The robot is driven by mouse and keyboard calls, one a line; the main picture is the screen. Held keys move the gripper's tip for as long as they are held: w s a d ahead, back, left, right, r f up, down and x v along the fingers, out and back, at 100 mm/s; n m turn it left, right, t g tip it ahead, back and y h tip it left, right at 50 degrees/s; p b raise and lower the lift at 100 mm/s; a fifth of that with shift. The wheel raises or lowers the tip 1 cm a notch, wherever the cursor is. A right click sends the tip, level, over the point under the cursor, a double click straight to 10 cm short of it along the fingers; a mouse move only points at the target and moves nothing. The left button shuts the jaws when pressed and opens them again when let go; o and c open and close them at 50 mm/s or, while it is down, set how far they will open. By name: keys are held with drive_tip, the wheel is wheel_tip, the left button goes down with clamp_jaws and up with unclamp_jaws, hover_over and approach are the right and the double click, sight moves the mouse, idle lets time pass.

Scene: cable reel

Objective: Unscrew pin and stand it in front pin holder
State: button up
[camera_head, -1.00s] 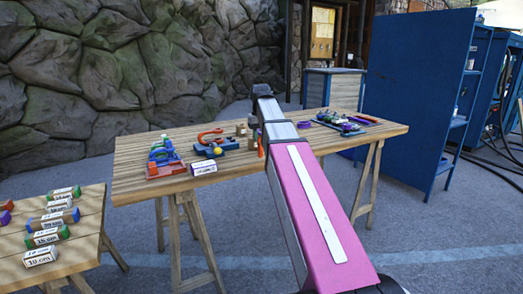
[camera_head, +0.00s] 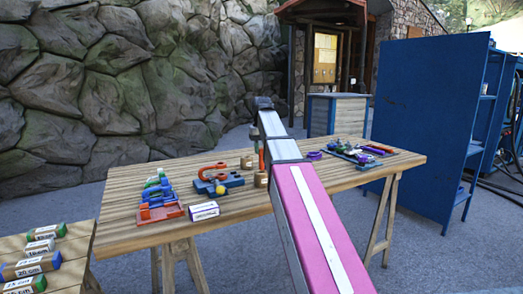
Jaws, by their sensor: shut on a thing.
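My gripper (camera_head: 257,135) is mostly hidden beside my arm, above the middle of the wooden table. It is shut on a slim orange-red pin (camera_head: 262,158), which hangs upright below it. A short round wooden holder (camera_head: 260,181) stands on the table just below the pin, nearer to me. A second wooden holder (camera_head: 246,162) stands behind it to the left. I cannot tell whether the pin's lower end touches the front holder or only lines up in front of it. A blue fixture with an orange clamp shape and a yellow ball (camera_head: 221,187) is left of the holders.
A blue and red clamp (camera_head: 160,205) and a white labelled block (camera_head: 204,211) lie at the table's left. A tray of purple and green parts (camera_head: 357,155) is at the right. A lower table (camera_head: 75,246) holds labelled blocks. A blue cabinet (camera_head: 425,120) stands behind right.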

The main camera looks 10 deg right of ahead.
sight(261, 164)
drive_tip(key=shift+w+f, duration=0.1)
drive_tip(key=shift+f, duration=3.2)
drive_tip(key=shift+f, duration=0.25)
drive_tip(key=o, duration=1.1)
